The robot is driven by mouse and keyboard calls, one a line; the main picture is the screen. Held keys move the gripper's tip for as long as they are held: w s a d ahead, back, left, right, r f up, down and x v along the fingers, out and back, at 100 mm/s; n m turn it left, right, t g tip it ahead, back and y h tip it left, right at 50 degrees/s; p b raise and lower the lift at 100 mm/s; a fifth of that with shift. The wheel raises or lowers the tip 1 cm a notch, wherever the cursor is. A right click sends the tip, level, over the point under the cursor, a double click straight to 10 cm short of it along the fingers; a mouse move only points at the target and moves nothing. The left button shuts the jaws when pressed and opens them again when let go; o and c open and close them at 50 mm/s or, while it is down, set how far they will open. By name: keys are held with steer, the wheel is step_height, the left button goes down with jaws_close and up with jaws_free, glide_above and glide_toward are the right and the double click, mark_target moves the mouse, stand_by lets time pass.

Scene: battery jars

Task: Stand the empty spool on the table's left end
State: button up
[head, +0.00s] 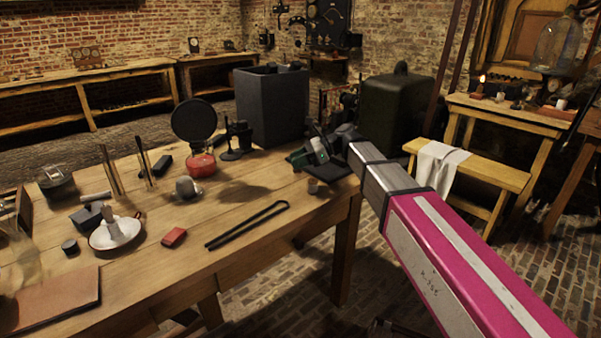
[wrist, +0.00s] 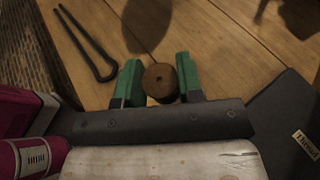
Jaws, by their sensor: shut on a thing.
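The spool (wrist: 161,83) shows end-on in the wrist view as a round brown disc with a dark centre hole. My gripper (wrist: 159,64) is shut on it, with one green finger on each side. In the head view my gripper (head: 310,152) is over the right end of the wooden table (head: 265,225). The table's left end lies at the picture's lower left and is partly cut off.
Black tongs (head: 247,225), a red block (head: 173,237) and a white dish (head: 115,233) lie on the table. A brown leather-like pad (head: 55,300) covers part of the left end. A red-based stand with a round disc (head: 194,122) and a tall grey box (head: 270,105) stand farther back.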

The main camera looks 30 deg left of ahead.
mark_target(301, 171)
steer(key=shift+w+d+f, duration=0.1)
steer(key=shift+w+f, duration=0.55)
steer(key=shift+w, duration=0.1)
steer(key=shift+f, duration=1.85)
steer(key=o, duration=0.9)
steer(key=shift+f, duration=0.15)
steer(key=shift+w+d+r, duration=0.2)
steer(key=shift+d+r, duration=0.1)
steer(key=v, duration=1.1)
steer(key=shift+w+d, duration=0.1)
steer(key=shift+w, duration=0.05)
